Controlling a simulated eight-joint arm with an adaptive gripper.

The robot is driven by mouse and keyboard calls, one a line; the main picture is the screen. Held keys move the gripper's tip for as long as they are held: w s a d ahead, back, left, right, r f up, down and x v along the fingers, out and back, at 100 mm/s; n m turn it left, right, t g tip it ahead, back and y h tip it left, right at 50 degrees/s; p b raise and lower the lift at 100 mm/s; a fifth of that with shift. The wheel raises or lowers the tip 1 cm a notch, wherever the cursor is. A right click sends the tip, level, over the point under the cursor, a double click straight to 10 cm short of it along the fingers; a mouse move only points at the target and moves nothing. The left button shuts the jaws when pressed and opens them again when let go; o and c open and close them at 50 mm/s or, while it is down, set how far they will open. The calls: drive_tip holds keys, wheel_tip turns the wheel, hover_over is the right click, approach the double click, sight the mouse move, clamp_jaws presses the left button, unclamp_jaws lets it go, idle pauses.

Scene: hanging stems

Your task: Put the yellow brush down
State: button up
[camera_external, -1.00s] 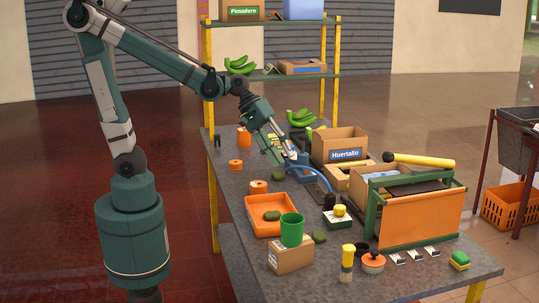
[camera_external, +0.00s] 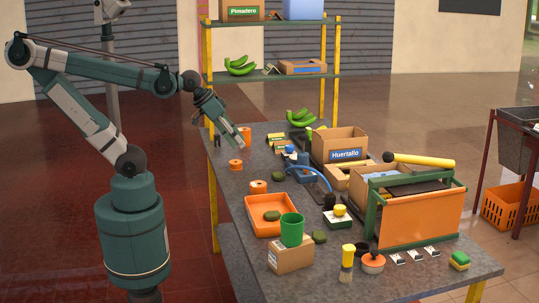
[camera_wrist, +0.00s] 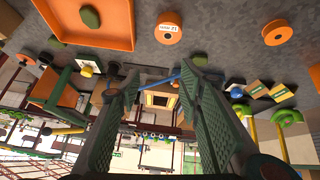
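A yellow-handled brush (camera_external: 347,262) with pale bristles appears to stand upright near the table's front edge, right of the cardboard box; I take it for the yellow brush. My gripper (camera_external: 239,143) is far from it, near the left far part of the table, beside an orange cylinder (camera_external: 246,135). In the wrist view my gripper (camera_wrist: 158,82) has its two fingers spread apart, with nothing held between them. I cannot make out the brush in the wrist view.
The grey table (camera_external: 235,185) holds an orange tray (camera_external: 256,226), a green cup (camera_external: 291,230) on a cardboard box (camera_external: 290,258), orange spools, and a green frame with an orange panel (camera_external: 420,215). A shelf (camera_external: 270,75) stands behind. The left table strip has bare patches.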

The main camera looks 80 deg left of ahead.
drive_tip(key=shift+s+a+f+m+y, duration=0.15)
drive_tip(key=shift+s+a+m+y, duration=0.3)
drive_tip(key=shift+s+a, duration=0.6)
